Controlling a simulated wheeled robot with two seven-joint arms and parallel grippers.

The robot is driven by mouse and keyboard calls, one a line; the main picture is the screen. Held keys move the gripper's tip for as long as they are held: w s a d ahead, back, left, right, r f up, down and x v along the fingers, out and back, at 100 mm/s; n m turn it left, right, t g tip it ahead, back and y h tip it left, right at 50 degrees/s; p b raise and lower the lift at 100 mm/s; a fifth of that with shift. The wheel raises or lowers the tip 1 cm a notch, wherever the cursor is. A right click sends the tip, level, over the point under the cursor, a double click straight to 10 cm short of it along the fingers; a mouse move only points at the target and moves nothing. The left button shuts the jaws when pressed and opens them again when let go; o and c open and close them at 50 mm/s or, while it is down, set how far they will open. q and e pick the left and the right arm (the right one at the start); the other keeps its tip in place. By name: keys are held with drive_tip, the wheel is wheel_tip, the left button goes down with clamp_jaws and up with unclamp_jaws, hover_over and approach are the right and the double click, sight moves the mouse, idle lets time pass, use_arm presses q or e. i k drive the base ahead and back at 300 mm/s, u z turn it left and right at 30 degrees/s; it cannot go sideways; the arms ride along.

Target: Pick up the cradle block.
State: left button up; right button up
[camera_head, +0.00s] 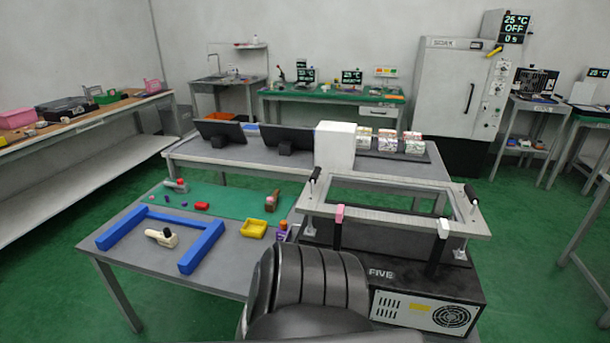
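I cannot tell for certain which piece is the cradle block. A small brown block (272,201) with a pinkish part on it stands at the right end of the green mat (228,197) on the near table. A cream piece with a dark handle (161,237) lies inside a blue U-shaped frame (205,246) at the front left of that table. A grey piece with a reddish end (176,186) lies at the mat's far left. Neither of my grippers shows in this view.
A yellow tray (254,229) sits right of the blue frame. Small red and purple pieces lie on the mat. A metal frame with black handles (392,205) stands above a black box marked FIVE (426,287). Behind is a table with dark screens and a white box (334,147).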

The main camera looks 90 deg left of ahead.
sight(165, 238)
drive_tip(key=u, duration=2.5)
